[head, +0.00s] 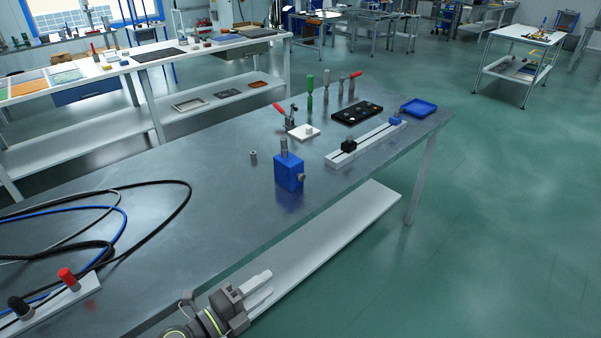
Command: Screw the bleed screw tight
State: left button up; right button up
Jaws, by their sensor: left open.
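A blue block (289,173) stands upright on the grey metal table. A grey cylindrical fitting (284,147) rises from its top. A small grey-brown screw-like knob (302,177) sticks out of its right side; I cannot tell for sure which of the two is the bleed screw, or how deep either sits. My left gripper (266,284) is at the bottom of the head view, near the table's front edge, below and in front of the block. Its pale fingers are apart, empty, and well clear of the block. My right gripper is not in view.
A white rail (366,144), a toggle clamp (290,119), a black tray (357,113) and a blue tray (418,107) are behind. Black and blue cables (125,228) loop at left. Bare tabletop surrounds the block.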

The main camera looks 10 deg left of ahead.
aim_at(302, 178)
jog(key=i+j, duration=0.2)
jog(key=i, duration=0.2)
jog(key=i+j, duration=0.25)
jog(key=i, duration=0.15)
